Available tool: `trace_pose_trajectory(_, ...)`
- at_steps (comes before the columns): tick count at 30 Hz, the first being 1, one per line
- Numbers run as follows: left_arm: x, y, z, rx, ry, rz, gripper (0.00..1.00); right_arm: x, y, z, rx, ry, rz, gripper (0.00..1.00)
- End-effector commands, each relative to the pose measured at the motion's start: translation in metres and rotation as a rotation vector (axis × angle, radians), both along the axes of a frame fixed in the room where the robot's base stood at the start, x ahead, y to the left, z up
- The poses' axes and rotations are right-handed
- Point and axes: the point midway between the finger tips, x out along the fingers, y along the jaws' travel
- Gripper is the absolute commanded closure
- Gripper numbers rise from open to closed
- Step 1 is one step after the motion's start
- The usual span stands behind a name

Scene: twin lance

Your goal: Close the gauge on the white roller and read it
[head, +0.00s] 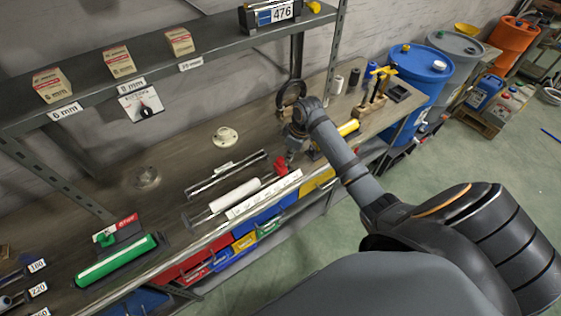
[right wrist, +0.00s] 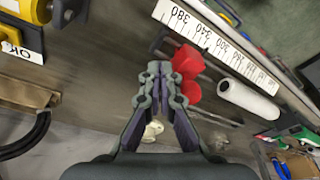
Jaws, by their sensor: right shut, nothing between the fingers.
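The white roller (head: 235,195) lies on the workbench, and it also shows in the wrist view (right wrist: 247,98). Beside it is the gauge, with a white scale strip (head: 262,195) and a red slider (head: 281,168). The wrist view shows the scale numbers (right wrist: 215,45) upside down, with 380 at the left end. The red slider (right wrist: 187,62) stands off the roller's near end, with a gap between. My right gripper (head: 290,156) is shut and empty, its fingertips (right wrist: 162,72) right beside the red slider. I cannot tell whether they touch it. My left gripper is not in view.
A green roller (head: 116,262) lies at the bench's left and a yellow roller (head: 347,128) to the right of my gripper. A wooden block (head: 371,107) holds yellow-handled tools. A shelf (head: 158,66) with small boxes hangs above. Coloured bins (head: 243,243) sit below the bench edge.

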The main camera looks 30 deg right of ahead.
Motion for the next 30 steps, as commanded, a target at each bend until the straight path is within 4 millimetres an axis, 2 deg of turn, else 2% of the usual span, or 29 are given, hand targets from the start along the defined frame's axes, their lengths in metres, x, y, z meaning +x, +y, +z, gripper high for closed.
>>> trace_pose_trajectory(15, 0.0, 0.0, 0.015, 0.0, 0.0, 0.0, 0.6, -0.002, 0.021, 0.001, 0.001, 0.0, 0.0, 1.0)
trace_pose_trajectory(30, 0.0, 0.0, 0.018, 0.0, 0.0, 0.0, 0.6, -0.002, 0.025, 0.001, 0.001, 0.001, 0.0, 1.0)
